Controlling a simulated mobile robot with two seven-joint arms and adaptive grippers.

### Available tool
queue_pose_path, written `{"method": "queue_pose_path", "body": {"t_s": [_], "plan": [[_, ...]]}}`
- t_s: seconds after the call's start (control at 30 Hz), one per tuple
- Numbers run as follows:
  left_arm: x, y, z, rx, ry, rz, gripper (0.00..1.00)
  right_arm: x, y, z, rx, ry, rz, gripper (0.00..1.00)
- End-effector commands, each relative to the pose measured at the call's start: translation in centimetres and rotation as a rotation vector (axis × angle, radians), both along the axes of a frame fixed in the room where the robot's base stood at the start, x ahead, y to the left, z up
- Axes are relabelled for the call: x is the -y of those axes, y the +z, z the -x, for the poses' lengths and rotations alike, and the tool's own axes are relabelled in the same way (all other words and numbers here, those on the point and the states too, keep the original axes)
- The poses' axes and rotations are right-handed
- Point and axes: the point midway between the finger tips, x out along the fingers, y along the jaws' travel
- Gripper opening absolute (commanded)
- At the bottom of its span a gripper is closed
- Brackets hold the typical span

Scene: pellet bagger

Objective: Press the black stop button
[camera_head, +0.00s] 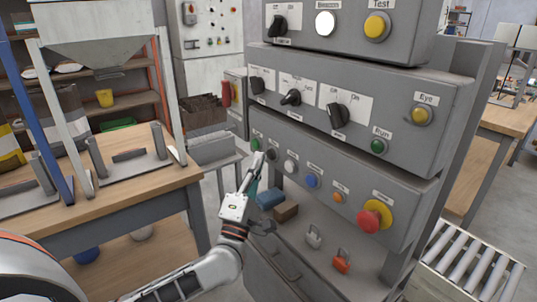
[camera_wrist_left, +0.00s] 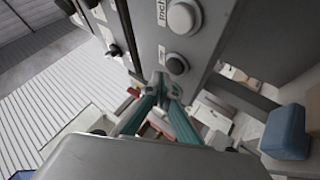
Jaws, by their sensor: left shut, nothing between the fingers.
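The black button (camera_head: 271,155) is on the lowest panel of the grey control cabinet, between a green button (camera_head: 256,144) and a white one (camera_head: 290,167). My left gripper (camera_head: 259,158) is shut and empty, its tips just beside the black button in the head view. In the left wrist view, the black button (camera_wrist_left: 177,64) is just beyond the teal fingertips (camera_wrist_left: 163,83), with the "Inch" button (camera_wrist_left: 184,17) above it. I cannot tell whether the tips touch the button. My right gripper is not in view.
A blue button (camera_head: 312,181), an orange one (camera_head: 338,197) and a red mushroom button (camera_head: 370,218) continue along the panel. A blue block (camera_head: 270,197) and padlocks (camera_head: 341,261) lie on the shelf below. A wooden table (camera_head: 120,205) stands left.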

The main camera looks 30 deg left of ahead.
Motion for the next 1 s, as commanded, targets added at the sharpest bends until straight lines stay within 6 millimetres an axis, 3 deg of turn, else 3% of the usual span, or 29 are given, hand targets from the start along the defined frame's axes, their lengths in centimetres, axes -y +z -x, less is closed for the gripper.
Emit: {"method": "queue_pose_path", "body": {"t_s": [0.27, 1.0], "plan": [[-0.1, 0.0, 0.2, -0.001, 0.000, 0.000, 0.00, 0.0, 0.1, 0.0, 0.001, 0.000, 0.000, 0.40], [-2.3, 0.0, 5.5, -0.001, 0.000, 0.000, 0.00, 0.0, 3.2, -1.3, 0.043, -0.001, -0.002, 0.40]]}}
